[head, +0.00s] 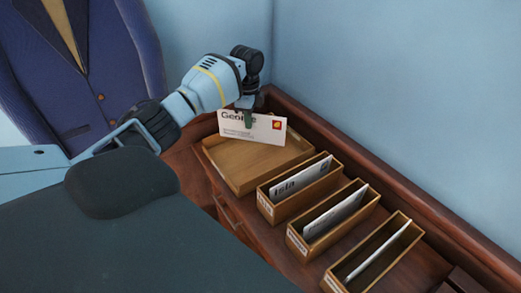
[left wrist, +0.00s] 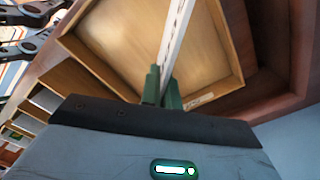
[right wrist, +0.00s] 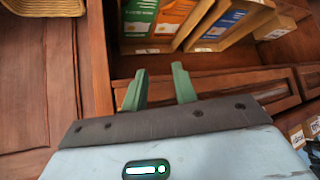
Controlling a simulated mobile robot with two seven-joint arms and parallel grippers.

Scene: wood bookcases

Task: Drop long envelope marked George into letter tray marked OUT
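The long white envelope marked George (head: 262,131), with a red stamp, hangs from my left gripper (head: 246,110) above the wide wooden letter tray (head: 239,181). In the left wrist view the green fingers (left wrist: 163,90) are shut on the edge-on envelope (left wrist: 176,35), with the tray (left wrist: 222,40) beneath. A small label (left wrist: 199,101) on the tray is too small to read. My right gripper (right wrist: 158,85) has its green fingers apart, with nothing between them, in front of a wooden cabinet.
Three narrow wooden boxes stand to the right of the tray: one with an Isla envelope (head: 300,180), one with a white envelope (head: 335,213), one with a thin envelope (head: 379,250). A wall is behind. A blue suit jacket (head: 85,75) is at left.

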